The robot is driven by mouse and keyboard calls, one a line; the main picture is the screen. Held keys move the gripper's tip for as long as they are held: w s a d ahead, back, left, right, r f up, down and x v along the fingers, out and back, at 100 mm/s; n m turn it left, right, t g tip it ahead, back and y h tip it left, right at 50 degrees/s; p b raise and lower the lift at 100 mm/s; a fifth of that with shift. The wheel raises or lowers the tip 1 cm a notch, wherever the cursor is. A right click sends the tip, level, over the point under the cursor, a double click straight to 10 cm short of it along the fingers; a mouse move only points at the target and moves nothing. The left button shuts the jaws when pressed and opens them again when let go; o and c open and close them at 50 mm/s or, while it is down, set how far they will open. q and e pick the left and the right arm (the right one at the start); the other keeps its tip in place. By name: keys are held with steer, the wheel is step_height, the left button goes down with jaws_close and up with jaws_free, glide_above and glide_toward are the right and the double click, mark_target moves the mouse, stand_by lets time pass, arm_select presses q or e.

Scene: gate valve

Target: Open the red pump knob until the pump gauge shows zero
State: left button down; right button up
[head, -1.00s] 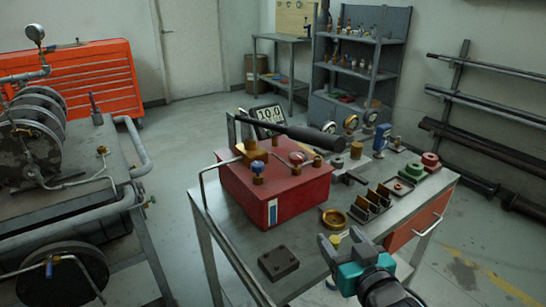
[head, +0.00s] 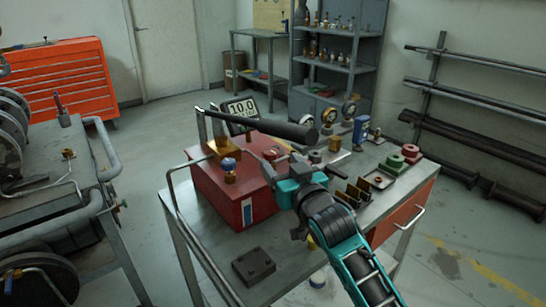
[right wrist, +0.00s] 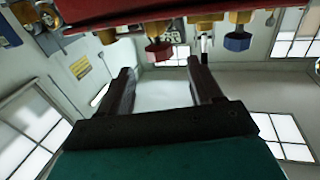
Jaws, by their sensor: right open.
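The red pump box (head: 212,196) stands on the metal table. Its red knob (head: 271,153) is on top, right of the blue knob (head: 229,164). The digital pump gauge (head: 242,109) behind seems to read 10.0. My right gripper (head: 275,163) is open beside the red knob, partly hiding the box's right side. In the right wrist view the picture is upside down; the red knob (right wrist: 158,51) shows just past the gap between the open fingers, apparently not gripped. The blue knob (right wrist: 238,41) is right of them. My left gripper is not in view.
A long black handle (head: 265,126) crosses above the pump, close to my right gripper. Small parts and fittings lie on the table's right part, with a dark block (head: 254,266) at the front. A pipe rig (head: 60,190) stands left, across open floor.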

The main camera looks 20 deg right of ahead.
mark_target(274, 156)
steer(key=shift+w+a, duration=0.15)
steer(key=shift+w, duration=1.15)
steer(key=shift+w+a, duration=0.1)
steer(key=shift+w, duration=1.15)
steer(key=shift+c, duration=0.3)
steer(key=c, duration=1)
